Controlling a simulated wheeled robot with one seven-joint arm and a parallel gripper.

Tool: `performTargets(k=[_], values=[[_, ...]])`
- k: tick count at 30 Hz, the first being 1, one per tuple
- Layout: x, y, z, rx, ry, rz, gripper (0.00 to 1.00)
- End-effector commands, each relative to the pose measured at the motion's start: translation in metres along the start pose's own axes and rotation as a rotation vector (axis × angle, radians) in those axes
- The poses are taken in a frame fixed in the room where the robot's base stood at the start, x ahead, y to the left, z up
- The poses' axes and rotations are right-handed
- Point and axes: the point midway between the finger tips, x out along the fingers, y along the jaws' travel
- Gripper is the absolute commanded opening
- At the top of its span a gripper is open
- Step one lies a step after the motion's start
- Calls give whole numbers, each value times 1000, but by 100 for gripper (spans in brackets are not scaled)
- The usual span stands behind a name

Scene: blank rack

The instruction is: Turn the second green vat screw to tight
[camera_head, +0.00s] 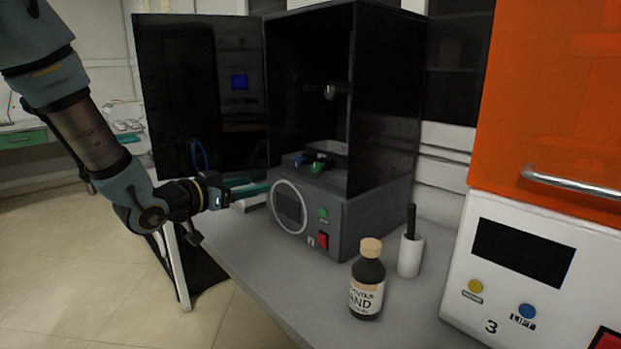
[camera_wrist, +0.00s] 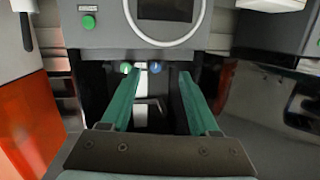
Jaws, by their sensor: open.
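A green screw (camera_head: 319,166) and a blue screw (camera_head: 299,160) sit at the vat inside the open grey and black printer (camera_head: 345,225). A green knob (camera_wrist: 126,67) and a blue knob (camera_wrist: 155,67) also show in the wrist view, beyond my fingertips. I cannot make out a separate second green screw, or how tight any screw is. My gripper (camera_head: 258,186) is open and empty, left of the printer's front panel in the head view. Its two teal fingers (camera_wrist: 158,80) are spread apart in the wrist view. It appears clear of the screws.
The printer's dark door (camera_head: 200,90) stands open behind my gripper. A brown bottle (camera_head: 367,285) and a white holder with a black handle (camera_head: 410,255) stand on the grey table (camera_head: 270,275). A white machine with an orange cover (camera_head: 545,275) is at the right.

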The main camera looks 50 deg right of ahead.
Motion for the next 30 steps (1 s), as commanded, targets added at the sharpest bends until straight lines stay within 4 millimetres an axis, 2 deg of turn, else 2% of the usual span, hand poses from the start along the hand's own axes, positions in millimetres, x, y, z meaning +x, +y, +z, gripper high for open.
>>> performTargets(k=[1, 3, 6, 11, 24, 30], values=[[11, 19, -5, 0, 57, 61, 61], [17, 37, -14, 0, 117, 121, 61], [22, 50, -22, -1, 160, 163, 61], [35, 55, -28, -1, 170, 173, 61], [109, 66, -40, -1, 168, 168, 61], [124, 68, -42, -1, 167, 167, 61]])
